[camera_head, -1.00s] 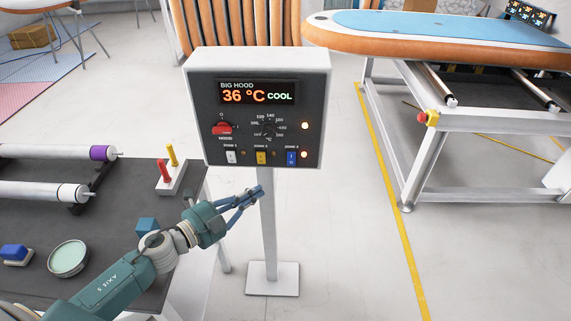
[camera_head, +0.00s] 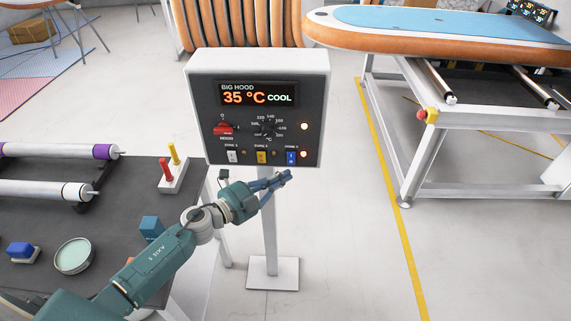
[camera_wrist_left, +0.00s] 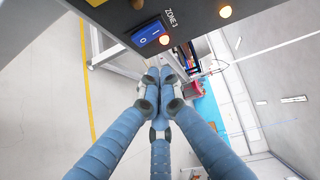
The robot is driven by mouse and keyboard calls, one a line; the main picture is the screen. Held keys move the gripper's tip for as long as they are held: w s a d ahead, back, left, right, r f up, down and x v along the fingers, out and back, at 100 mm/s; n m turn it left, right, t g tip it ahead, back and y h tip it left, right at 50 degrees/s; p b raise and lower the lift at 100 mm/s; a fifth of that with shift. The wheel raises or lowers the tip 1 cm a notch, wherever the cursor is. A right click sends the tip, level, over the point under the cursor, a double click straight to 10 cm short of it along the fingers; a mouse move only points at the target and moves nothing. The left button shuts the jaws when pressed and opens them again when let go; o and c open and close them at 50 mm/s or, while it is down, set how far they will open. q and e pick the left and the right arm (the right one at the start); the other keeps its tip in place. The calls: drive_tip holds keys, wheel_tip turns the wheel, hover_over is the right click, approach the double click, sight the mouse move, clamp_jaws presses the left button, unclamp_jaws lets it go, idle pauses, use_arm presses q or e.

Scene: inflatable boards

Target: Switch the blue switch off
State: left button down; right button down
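The blue switch (camera_head: 291,158) is the rightmost of three rockers at the bottom of the control box (camera_head: 213,100), under the zone 3 label. It also shows in the left wrist view as a blue rocker (camera_wrist_left: 151,33), with a lit orange lamp beside it. My left gripper (camera_head: 288,176) is just below the switch in the head view, apart from it. In the left wrist view its blue fingers (camera_wrist_left: 158,82) come together at the tips, with nothing between them. My right gripper is out of view.
The box stands on a white post with a square base (camera_head: 272,273). White (camera_head: 232,157) and yellow (camera_head: 262,158) rockers sit left of the blue one. A dark workbench (camera_head: 110,245) is at left; open floor lies right.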

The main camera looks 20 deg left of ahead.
sight(291, 158)
use_arm(q)
drive_tip(key=w, duration=0.4)
drive_tip(key=shift+w+a+f, duration=0.3)
drive_tip(key=shift+w+f, duration=0.05)
